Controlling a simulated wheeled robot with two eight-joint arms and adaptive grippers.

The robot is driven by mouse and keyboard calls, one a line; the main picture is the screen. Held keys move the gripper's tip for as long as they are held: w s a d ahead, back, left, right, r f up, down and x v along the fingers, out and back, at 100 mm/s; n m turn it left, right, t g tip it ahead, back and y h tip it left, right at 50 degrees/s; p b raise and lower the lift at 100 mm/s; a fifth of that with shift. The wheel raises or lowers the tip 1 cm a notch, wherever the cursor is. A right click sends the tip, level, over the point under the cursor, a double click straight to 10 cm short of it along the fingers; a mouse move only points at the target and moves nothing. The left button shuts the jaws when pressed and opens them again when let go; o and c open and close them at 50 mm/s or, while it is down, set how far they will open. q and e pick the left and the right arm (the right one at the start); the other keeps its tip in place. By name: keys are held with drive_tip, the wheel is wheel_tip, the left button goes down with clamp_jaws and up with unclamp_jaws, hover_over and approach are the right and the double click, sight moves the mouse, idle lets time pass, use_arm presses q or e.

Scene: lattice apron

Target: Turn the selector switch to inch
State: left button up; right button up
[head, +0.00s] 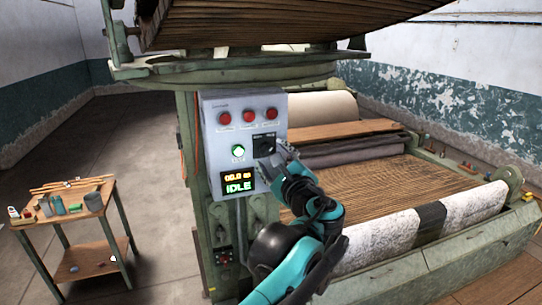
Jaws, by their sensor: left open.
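The grey control panel (212,135) is mounted on the green machine's post. A dark selector switch plate (264,141) sits at its right side, with small lettering too fine to read. The switch's knob and setting cannot be made out. My left gripper (268,166) is open at the panel's right edge, just below the selector plate in the picture. Whether it touches the switch cannot be told. My teal arm comes up from the bottom. My right gripper is not in view.
The panel has red buttons (249,116), a lit green button (238,150) and a display (239,182) reading IDLE. The slatted apron (390,180) and a white roll (375,244) lie to the right. A wooden cart (95,258) with small items stands left; floor between is clear.

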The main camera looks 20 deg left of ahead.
use_arm(q)
drive_tip(key=v, duration=1)
drive_tip(key=shift+s+d, duration=0.2)
drive_tip(key=shift+s, duration=0.1)
drive_tip(key=s+a+f+n+g+h+b, duration=0.1)
drive_tip(key=s+a+f+n+g+b, duration=0.3)
drive_tip(key=f, duration=0.7)
drive_tip(key=a+f+n+h+b, duration=0.1)
drive_tip(key=a+f+n+b, duration=0.15)
drive_tip(key=f+b, duration=0.65)
drive_tip(key=s+a+f+n+g+h+b, duration=0.1)
drive_tip(key=s+a+f+n+g+b, duration=0.2)
drive_tip(key=f, duration=1.1)
drive_tip(key=s+f+n+h+b, duration=0.2)
drive_tip(key=f+b, duration=0.3)
drive_tip(key=f, duration=0.5)
drive_tip(key=s+d+f+n+h+b, duration=0.1)
drive_tip(key=s+f+n+b, duration=0.3)
drive_tip(key=f, duration=0.7)
drive_tip(key=s+d+f+n+h+b, duration=0.1)
drive_tip(key=s+f+n+h+b, duration=0.2)
drive_tip(key=f+b, duration=0.4)
wheel_tip(320, 180, down, 3)
drive_tip(key=shift+f+n+g+h, duration=0.2)
drive_tip(key=shift+n+g+h, duration=0.25)
drive_tip(key=shift+n, duration=0.5)
